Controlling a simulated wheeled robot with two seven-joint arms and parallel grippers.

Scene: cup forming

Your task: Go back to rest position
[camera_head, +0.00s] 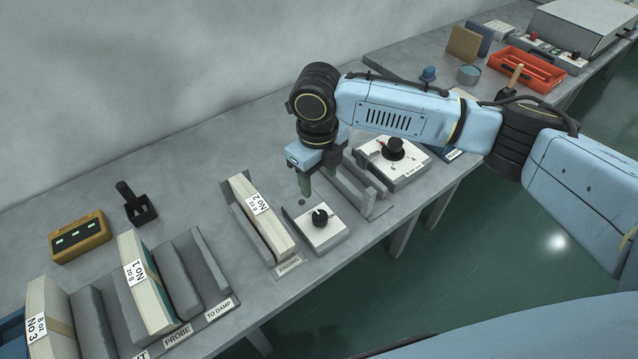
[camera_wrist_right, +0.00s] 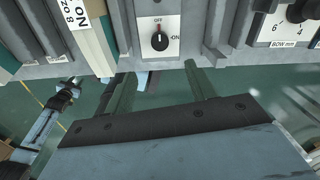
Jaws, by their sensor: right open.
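My right gripper (camera_head: 318,176) is over the bench, near the small white switch box (camera_head: 318,228) with a black knob. In the right wrist view its two greenish fingers (camera_wrist_right: 158,85) stand apart with nothing held between them. The same switch box (camera_wrist_right: 160,38) shows beyond the fingertips, its red-marked knob between OFF and ON labels. My right arm reaches in from the right side of the head view. My left gripper is outside the head view; a blue arm with a dark end (camera_wrist_right: 62,95) at the left of the wrist view seems to be mine, its jaws too small to read.
The No 2 block (camera_head: 262,215) stands in a holder left of the switch box. A dial box (camera_head: 395,155) sits right of it. The No 1 block (camera_head: 145,285), No 3 block (camera_head: 48,315) and yellow meter (camera_head: 80,237) are left. A red tray (camera_head: 527,70) is far right.

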